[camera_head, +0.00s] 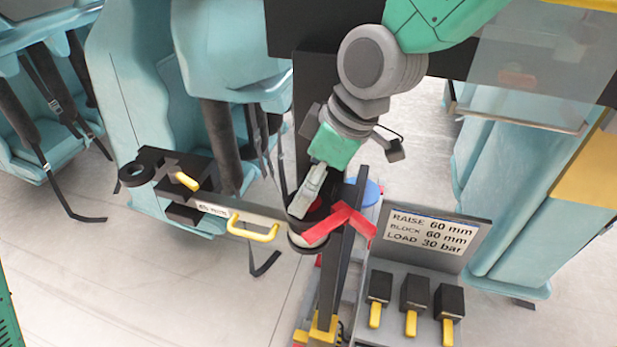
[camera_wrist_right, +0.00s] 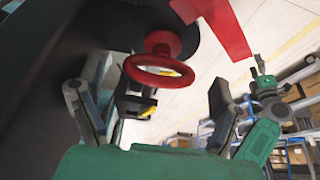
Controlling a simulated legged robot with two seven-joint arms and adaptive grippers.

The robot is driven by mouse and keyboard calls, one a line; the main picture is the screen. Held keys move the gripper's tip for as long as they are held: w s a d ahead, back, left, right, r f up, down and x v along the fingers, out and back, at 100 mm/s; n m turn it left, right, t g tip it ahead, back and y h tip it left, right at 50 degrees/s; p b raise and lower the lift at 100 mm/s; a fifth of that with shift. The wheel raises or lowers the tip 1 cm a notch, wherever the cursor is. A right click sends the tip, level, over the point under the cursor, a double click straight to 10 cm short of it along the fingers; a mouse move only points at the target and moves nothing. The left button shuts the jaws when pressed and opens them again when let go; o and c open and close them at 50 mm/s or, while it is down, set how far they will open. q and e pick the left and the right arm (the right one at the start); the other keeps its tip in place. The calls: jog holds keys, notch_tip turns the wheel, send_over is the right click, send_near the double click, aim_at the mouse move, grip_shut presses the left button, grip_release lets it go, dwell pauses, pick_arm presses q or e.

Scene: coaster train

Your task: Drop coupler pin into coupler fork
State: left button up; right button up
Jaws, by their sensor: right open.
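A red ring handle on a red stem, which looks like the coupler pin (camera_wrist_right: 158,66), stands out from a dark round part (camera_wrist_right: 150,20) in the right wrist view. The ring lies between the spread fingers of my right gripper (camera_wrist_right: 150,108), which is open and appears not to touch it. In the head view my right gripper (camera_head: 304,204) points down at a dark round fitting (camera_head: 306,242) and partly covers it. The pin's lower end is hidden. I cannot tell for sure which part is the coupler fork. A green and grey arm (camera_wrist_right: 265,125), perhaps my left, shows small in the wrist view.
A red strip (camera_head: 340,221) lies over a dark upright bar. A black block (camera_head: 185,182) with a yellow handle and a black ring stands left. Several black blocks (camera_head: 415,291) stand on a grey rack below a sign (camera_head: 430,232). Blue seats (camera_head: 125,90) crowd the left.

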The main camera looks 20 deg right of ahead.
jog(key=v, duration=1.2)
jog(key=shift+f, duration=0.1)
